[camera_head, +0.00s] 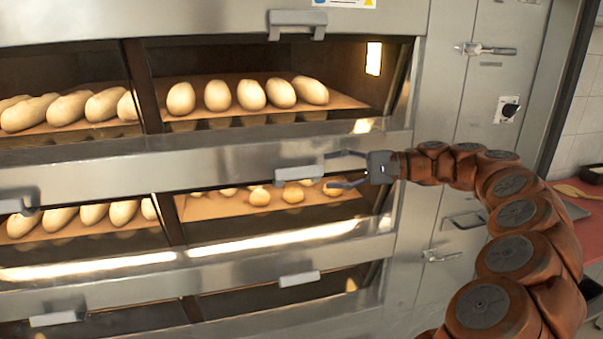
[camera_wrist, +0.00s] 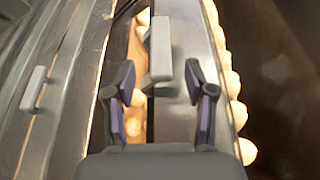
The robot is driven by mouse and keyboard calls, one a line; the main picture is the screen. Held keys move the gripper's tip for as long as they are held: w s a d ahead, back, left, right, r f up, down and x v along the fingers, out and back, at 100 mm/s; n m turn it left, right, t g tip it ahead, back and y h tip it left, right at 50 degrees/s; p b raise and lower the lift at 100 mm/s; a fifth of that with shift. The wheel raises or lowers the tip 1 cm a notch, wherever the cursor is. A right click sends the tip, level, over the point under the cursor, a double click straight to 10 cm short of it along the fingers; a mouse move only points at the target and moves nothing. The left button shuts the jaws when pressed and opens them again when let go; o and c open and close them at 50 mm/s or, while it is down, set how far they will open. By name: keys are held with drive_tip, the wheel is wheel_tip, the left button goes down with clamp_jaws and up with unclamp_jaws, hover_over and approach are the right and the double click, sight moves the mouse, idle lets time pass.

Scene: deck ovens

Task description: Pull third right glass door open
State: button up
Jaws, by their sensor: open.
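The oven front has stacked decks with left and right glass doors. My gripper (camera_head: 331,171) is open at the middle right door handle (camera_head: 299,173), just to its right in the head view. In the wrist view the light grey handle (camera_wrist: 161,45) lies between the spread fingertips of my gripper (camera_wrist: 160,80), with a gap on both sides. The middle right glass door (camera_head: 345,212) shows small round loaves behind it and looks shut. Below it is another right door handle (camera_head: 299,279); the top right handle (camera_head: 297,22) is above.
Left door handles (camera_head: 20,200) and (camera_head: 53,319) stick out at the left. A metal side panel (camera_head: 424,215) with latches and a dark knob (camera_head: 508,110) stands right of the doors. A red counter (camera_head: 592,229) is at the far right.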

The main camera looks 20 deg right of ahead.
sight(306, 172)
drive_tip(key=p+x, duration=0.2)
drive_tip(key=x, duration=0.4)
drive_tip(key=shift+a+r, duration=0.1)
drive_tip(key=shift+a, duration=0.3)
drive_tip(key=shift+w+a, duration=0.25)
drive_tip(key=shift+a, duration=0.2)
drive_tip(key=shift+c, duration=0.4)
drive_tip(key=shift+f, duration=0.2)
clamp_jaws()
